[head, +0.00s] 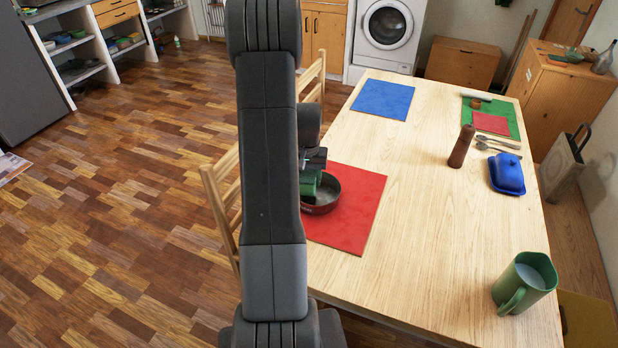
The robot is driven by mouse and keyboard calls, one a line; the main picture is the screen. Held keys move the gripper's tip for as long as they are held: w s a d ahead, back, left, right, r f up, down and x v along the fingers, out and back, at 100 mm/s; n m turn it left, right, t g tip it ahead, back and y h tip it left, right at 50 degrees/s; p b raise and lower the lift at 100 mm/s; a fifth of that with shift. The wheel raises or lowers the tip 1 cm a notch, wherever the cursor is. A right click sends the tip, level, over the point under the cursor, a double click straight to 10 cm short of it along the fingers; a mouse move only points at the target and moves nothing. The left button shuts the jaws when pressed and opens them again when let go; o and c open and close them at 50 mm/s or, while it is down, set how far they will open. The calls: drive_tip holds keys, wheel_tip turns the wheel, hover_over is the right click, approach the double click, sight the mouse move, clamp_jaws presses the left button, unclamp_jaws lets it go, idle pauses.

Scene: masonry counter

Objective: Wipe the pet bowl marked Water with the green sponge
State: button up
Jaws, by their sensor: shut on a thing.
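A round bowl (322,206), dark reddish outside and grey inside, sits on a red mat at the table's left edge. A small pale marking shows on its near side, too small to read. My gripper (314,166) is at the bowl's left, partly hidden behind my arm. It is shut on a green thing, seemingly the green sponge (310,186), which is at the bowl's left side. My arm hides part of the bowl and sponge, so I cannot tell whether the sponge touches the bowl.
The red mat (362,205) lies on the wooden table (425,200). The table's middle is clear. A wooden chair (221,190) stands at the left edge.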

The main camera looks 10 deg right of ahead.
sight(307, 171)
drive_tip(key=shift+a+r+p, duration=0.1)
drive_tip(key=shift+r+p, duration=2.05)
drive_tip(key=shift+r, duration=1.95)
